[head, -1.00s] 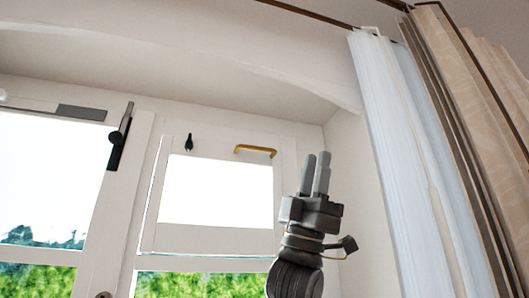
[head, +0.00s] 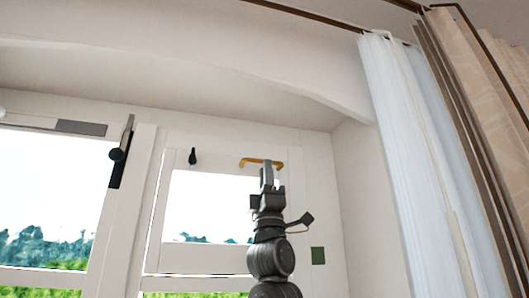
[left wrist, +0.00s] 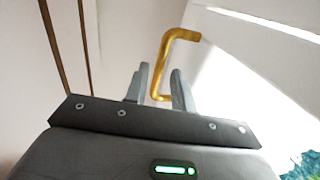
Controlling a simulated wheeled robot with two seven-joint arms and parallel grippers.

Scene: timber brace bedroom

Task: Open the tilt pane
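The tilt pane (head: 205,259) is a small white-framed window at the upper middle of the head view. A golden bar handle (head: 247,161) is on its top rail, with a small black catch (head: 192,157) to the left. My left gripper (head: 267,173) points up at the handle and overlaps its right part. In the left wrist view, the gripper (left wrist: 160,84) has its fingers apart, and the lower end of the golden handle (left wrist: 166,58) shows between them. I cannot tell whether a finger touches it. My right gripper is not in view.
A larger window (head: 50,190) with a black lever (head: 118,155) is to the left. A white curtain (head: 410,150) and a beige drape (head: 470,120) hang at the right. A small green square (head: 318,255) is right of the pane.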

